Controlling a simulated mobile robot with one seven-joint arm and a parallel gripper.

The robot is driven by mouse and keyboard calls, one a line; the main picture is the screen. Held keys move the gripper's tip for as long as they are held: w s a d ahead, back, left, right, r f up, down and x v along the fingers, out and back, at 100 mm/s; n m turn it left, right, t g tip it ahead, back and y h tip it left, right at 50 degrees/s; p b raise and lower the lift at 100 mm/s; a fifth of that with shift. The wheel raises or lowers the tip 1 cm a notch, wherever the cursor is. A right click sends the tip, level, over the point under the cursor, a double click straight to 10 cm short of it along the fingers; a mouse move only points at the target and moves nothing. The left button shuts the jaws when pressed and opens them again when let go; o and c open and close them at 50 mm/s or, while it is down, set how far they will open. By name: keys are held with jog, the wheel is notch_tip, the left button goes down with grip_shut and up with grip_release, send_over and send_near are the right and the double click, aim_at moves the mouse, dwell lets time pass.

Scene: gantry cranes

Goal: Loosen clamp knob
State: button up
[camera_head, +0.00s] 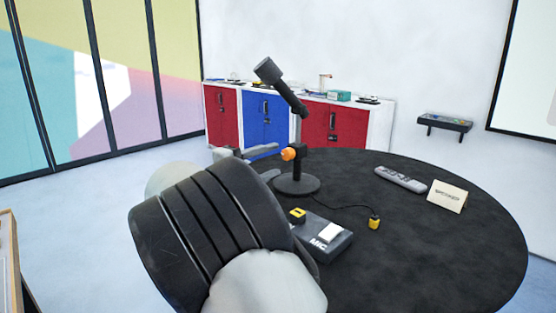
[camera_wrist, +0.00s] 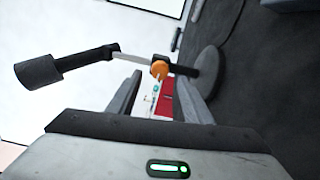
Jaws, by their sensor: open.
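The clamp knob (camera_head: 288,154) is orange and sits on the black clamp on the upright post of a black microphone stand (camera_head: 297,185). The stand's round base rests on the dark round table. My gripper (camera_head: 271,160) is open, its grey fingers pointing at the knob from the left. In the wrist view, the knob (camera_wrist: 159,69) shows between the open fingertips of my gripper (camera_wrist: 158,78), slightly beyond them. I cannot tell whether either finger touches it. My dark wrist hides part of the table in the head view.
A grey box marked MIC (camera_head: 324,238) with a white switch stands on the table (camera_head: 440,255). A cable runs to a yellow-and-black plug (camera_head: 374,221). Red and blue cabinets (camera_head: 262,122) stand behind.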

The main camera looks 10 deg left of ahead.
jog(key=v, duration=1.3)
jog(key=shift+s, duration=0.2)
